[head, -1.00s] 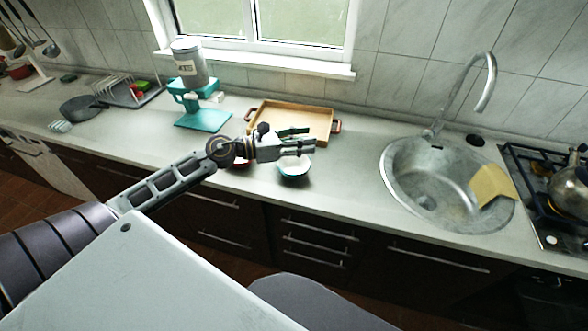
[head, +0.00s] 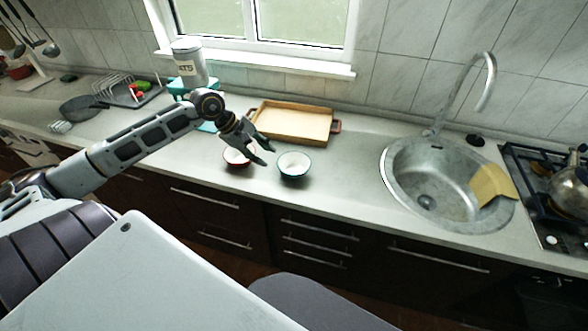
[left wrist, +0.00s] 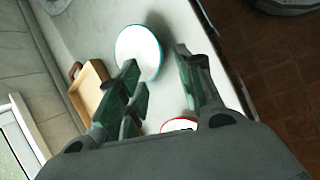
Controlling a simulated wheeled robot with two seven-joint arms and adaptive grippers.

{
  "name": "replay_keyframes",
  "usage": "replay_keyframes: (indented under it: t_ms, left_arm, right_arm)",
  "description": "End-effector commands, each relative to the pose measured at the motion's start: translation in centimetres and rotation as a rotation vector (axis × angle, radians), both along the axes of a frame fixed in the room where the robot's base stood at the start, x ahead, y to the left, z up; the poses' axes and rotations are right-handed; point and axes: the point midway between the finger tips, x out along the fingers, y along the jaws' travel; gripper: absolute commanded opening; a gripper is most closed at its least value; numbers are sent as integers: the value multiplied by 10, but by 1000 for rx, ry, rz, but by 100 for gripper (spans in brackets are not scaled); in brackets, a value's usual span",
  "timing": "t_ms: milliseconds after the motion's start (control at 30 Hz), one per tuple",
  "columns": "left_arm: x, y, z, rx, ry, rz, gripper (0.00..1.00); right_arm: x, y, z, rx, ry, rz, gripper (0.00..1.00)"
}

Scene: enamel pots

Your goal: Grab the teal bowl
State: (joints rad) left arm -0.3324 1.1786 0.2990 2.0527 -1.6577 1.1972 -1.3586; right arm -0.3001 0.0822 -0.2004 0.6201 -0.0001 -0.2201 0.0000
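The teal bowl (head: 293,166), white inside with a teal outside, stands upright on the counter in the head view. It also shows in the left wrist view (left wrist: 139,50), beyond the fingers. My left gripper (head: 268,145) is open and empty, above the counter to the left of the teal bowl, with its fingers pointing toward it and apart from it. In the left wrist view the fingers (left wrist: 160,75) are spread, and one overlaps the bowl's lower edge in the picture. My right gripper is not in view.
A red bowl (head: 236,157) stands just left of the teal bowl, partly behind my left gripper. A wooden tray (head: 295,122) lies behind them. The sink (head: 430,180) is at the right. The counter between teal bowl and sink is clear.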

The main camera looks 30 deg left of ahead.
Motion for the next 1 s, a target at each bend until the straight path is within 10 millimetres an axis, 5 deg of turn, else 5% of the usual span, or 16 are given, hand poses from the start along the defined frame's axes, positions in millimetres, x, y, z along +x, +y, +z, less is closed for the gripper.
replay_keyframes:
  t_ms: [533,1000]
  left_arm:
    - [2,-1,-3,2,1,0,36]
    - [12,-12,-27,1,1,0,36]
  right_arm:
    - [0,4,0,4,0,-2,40]
    - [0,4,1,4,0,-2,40]
